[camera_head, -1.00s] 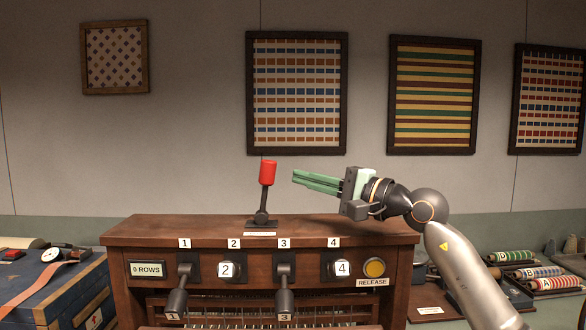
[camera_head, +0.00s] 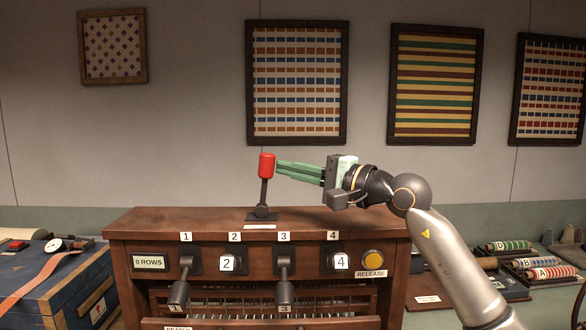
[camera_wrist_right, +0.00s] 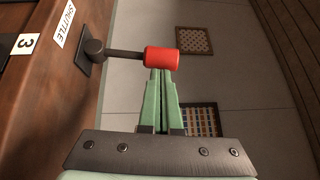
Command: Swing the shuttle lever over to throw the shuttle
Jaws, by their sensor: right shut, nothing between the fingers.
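The shuttle lever (camera_head: 264,190) stands about upright on top of the wooden loom cabinet (camera_head: 200,222), with a red knob (camera_head: 266,164) on a dark rod. My right gripper (camera_head: 279,168) is shut and empty, its green fingertips at the right side of the red knob. In the right wrist view the shut fingertips (camera_wrist_right: 161,72) meet the red knob (camera_wrist_right: 162,59), with the lever's rod running left to its dark base (camera_wrist_right: 92,50). A label reading SHUTTLE (camera_wrist_right: 67,22) shows beside the base. My left gripper is not in view.
The cabinet front has levers 1 (camera_head: 181,285) and 3 (camera_head: 284,280) hanging down, a yellow RELEASE button (camera_head: 373,259) and a 0 ROWS plate (camera_head: 149,262). A blue box (camera_head: 50,285) stands left, thread spools (camera_head: 540,260) right.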

